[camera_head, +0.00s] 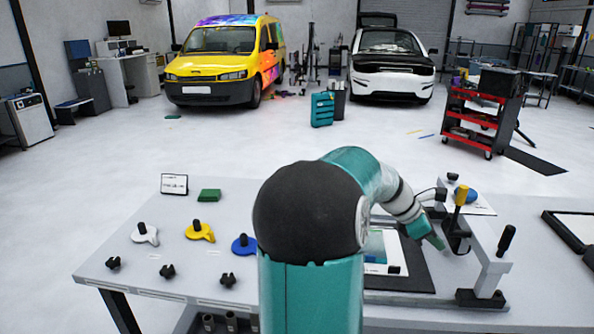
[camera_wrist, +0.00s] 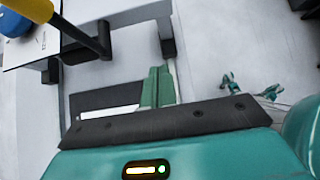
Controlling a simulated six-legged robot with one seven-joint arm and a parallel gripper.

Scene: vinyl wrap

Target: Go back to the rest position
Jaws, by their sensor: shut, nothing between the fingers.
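My gripper (camera_head: 437,243) is at the right part of the workbench, pointing down beside the press-like device with a yellow handle (camera_head: 461,194). Its green fingers are together and empty, and they also show in the wrist view (camera_wrist: 158,86). The dark mat (camera_head: 413,281) lies just left of and below the fingers, bearing a sheet with a teal print (camera_head: 375,246). My arm hides part of that sheet and the middle of the bench. In the wrist view the yellow handle (camera_wrist: 82,35) is at the upper left. I cannot tell whether the fingers touch anything.
A black-handled stand (camera_head: 491,273) rises right of my gripper. A red tool cart (camera_head: 478,120) and two vehicles stand beyond.

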